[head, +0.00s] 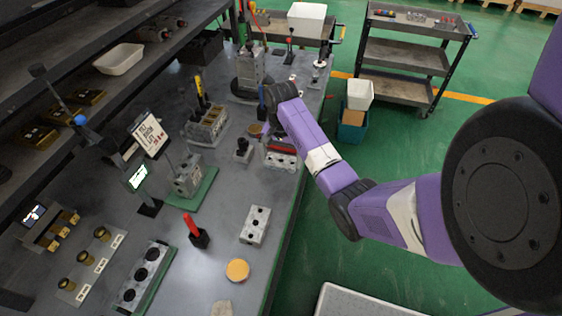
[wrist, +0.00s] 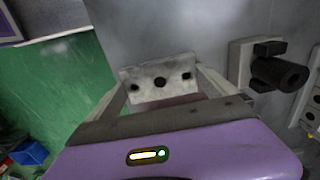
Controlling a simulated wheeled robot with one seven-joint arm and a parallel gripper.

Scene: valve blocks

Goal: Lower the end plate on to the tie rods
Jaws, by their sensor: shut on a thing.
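The end plate is a pale grey plate with a row of three dark holes (wrist: 158,80). In the wrist view it sits between the two fingers of my gripper (wrist: 163,92), which is shut on it. In the head view a holed pale plate (head: 281,160) shows just below my wrist, near the table's right edge, and seems to be the same one. The fingertips are hard to make out there. A grey block (head: 187,180) with what look like thin upright rods stands on a green mat (head: 201,196), left of my gripper and apart from it.
A black knob on a grey base (wrist: 275,73) stands close beside my gripper. A red-handled tool (head: 194,230), a three-hole block (head: 255,224) and a yellow disc (head: 237,270) are on the table (head: 210,265). A sign (head: 150,134) and a small green screen (head: 138,177) stand at the left.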

